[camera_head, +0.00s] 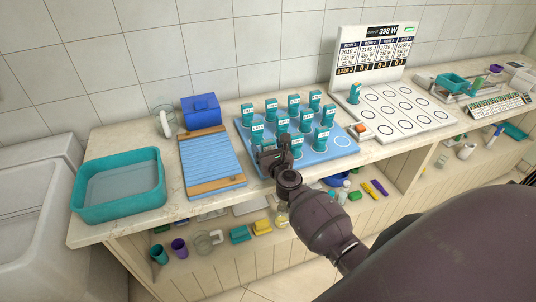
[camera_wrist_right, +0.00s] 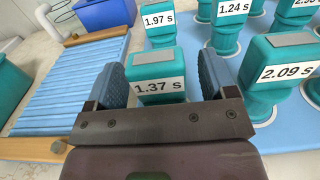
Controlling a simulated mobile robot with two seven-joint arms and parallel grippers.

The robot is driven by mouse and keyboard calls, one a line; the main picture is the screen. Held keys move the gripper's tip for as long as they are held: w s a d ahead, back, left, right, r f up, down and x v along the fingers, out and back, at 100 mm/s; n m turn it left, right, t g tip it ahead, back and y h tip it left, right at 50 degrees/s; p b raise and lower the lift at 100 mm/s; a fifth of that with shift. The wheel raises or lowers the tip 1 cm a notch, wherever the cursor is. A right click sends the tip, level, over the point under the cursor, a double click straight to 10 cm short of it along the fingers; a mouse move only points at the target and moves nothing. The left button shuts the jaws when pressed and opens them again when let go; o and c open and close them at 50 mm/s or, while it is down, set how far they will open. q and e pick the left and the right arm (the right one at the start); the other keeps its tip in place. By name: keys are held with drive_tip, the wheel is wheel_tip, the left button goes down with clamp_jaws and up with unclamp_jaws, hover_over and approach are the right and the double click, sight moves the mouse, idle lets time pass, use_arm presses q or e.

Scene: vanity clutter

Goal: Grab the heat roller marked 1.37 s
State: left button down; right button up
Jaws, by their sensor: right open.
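The teal heat roller marked 1.37 s (camera_wrist_right: 158,84) stands upright at the near side of the light blue tray (camera_head: 342,143). In the head view it is partly hidden by my right gripper (camera_head: 271,157). In the right wrist view the right gripper (camera_wrist_right: 162,76) is open, with one blue-padded finger on each side of this roller. I cannot tell whether either finger touches it. Rollers marked 1.97 s (camera_wrist_right: 158,22), 1.24 s (camera_wrist_right: 231,12) and 2.09 s (camera_wrist_right: 283,72) stand close by. My left gripper is not in view.
A blue slatted rack (camera_head: 212,163), a blue box (camera_head: 201,111) and a teal basin (camera_head: 119,186) lie left of the tray. On the right, a white circled board (camera_head: 388,127) carries one teal roller (camera_head: 354,95), with a display panel (camera_head: 374,58) behind. Several rollers crowd the tray.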

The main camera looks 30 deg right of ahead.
drive_tip(key=shift+c, duration=0.3)
drive_tip(key=c, duration=1)
